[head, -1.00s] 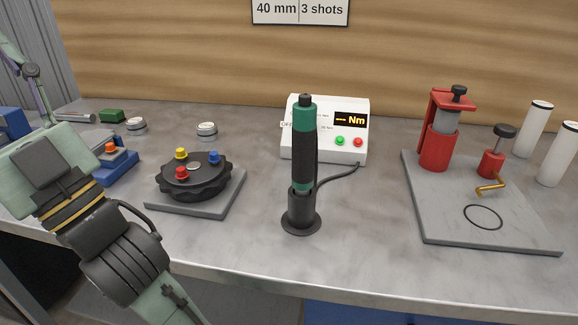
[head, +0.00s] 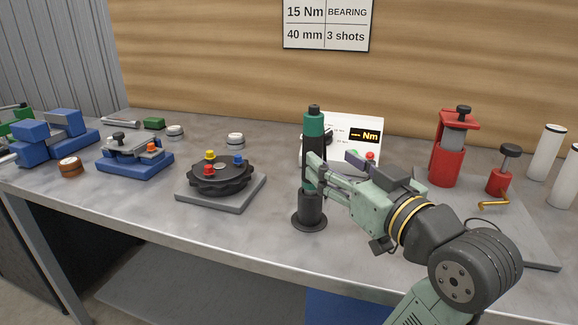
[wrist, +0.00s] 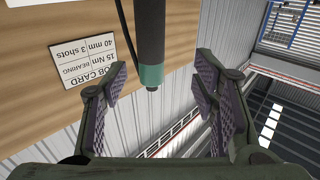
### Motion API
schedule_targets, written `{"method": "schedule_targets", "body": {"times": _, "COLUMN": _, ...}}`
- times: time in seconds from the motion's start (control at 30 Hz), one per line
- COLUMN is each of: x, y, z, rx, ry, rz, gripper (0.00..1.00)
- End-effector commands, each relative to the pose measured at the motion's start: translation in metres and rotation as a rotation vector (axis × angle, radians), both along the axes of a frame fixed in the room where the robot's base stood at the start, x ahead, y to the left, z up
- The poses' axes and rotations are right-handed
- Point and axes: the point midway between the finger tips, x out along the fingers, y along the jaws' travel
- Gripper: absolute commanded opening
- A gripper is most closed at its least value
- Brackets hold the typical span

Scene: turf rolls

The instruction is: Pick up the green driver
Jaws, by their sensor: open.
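The green driver (head: 314,124) stands upright in a black round-based holder (head: 309,218) on the bench, its green top clear and part of its dark grip hidden behind my gripper. My gripper (head: 318,172) is open, with its fingers at the driver's mid-height from the right. In the wrist view, the driver (wrist: 150,45) appears upside down between the two spread, ridged fingers of my gripper (wrist: 157,92), with a gap on each side. Whether a finger touches it, I cannot tell.
A white torque box (head: 345,123) stands behind the driver. A black dial with coloured knobs (head: 220,178) sits to the left, and a red press (head: 446,160) to the right. Blue fixtures (head: 135,162) lie farther left. The bench front left of the holder is clear.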

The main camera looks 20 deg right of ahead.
Motion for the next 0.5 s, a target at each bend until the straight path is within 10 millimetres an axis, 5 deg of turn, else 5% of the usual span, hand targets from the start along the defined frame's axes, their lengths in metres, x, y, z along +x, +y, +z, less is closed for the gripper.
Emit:
{"method": "schedule_targets", "body": {"times": 0.13, "x": -0.002, "y": -0.009, "z": -0.004, "rx": -0.004, "ry": 0.024, "rz": -0.015, "gripper": 0.54}}
{"method": "schedule_targets", "body": {"times": 0.5, "x": 0.045, "y": 0.000, "z": -0.005, "rx": -0.003, "ry": 0.022, "rz": -0.016, "gripper": 0.54}}
